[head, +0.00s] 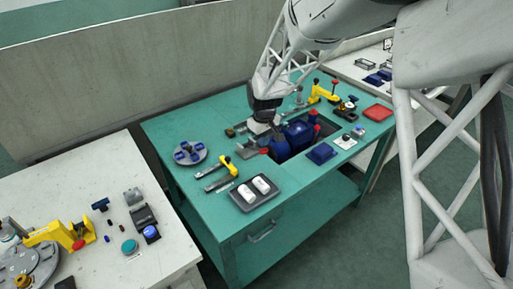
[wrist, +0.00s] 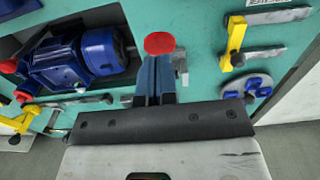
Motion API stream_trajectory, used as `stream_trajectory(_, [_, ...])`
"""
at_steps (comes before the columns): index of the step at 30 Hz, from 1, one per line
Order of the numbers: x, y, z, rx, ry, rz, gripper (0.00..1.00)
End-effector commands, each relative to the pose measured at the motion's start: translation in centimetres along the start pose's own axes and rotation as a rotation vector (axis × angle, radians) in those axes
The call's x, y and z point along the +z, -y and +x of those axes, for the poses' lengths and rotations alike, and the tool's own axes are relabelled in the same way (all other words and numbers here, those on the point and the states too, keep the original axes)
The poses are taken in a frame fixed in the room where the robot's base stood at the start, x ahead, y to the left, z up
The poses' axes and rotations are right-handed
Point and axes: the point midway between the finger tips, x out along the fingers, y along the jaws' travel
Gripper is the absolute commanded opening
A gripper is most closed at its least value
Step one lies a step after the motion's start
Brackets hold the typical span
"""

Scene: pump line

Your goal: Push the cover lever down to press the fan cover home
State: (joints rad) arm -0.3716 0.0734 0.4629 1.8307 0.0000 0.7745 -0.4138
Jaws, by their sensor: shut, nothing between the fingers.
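The blue motor of the pump (head: 298,132) sits in a dark opening in the teal table; it also shows at upper left in the wrist view (wrist: 85,60). A red knob (wrist: 160,43) shows just beyond my fingertips in the wrist view, and in the head view (head: 264,151) it stands left of the motor. It may be the cover lever's knob; its arm is mostly hidden behind my fingers. My gripper (wrist: 155,62) is shut and empty, pointing toward the knob. I cannot tell whether they touch. The fan cover is not clearly distinguishable.
A yellow clamp (head: 225,163), a grey disc with blue blocks (head: 190,153) and a tray with white parts (head: 255,193) lie to the left. Another yellow clamp (head: 322,94) stands behind the motor. A red block (head: 378,113) and a blue block (head: 321,153) lie right.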

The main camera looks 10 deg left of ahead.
Motion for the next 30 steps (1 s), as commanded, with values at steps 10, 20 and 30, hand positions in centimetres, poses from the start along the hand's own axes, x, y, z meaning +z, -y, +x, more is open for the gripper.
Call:
stream_trajectory(10, [0.0,0.0,0.3,0.000,0.001,0.000,0.00])
stream_trajectory(20, [0.0,0.0,0.9,0.000,0.000,0.000,0.00])
stream_trajectory(30, [0.0,0.0,1.7,0.000,0.000,0.000,0.00])
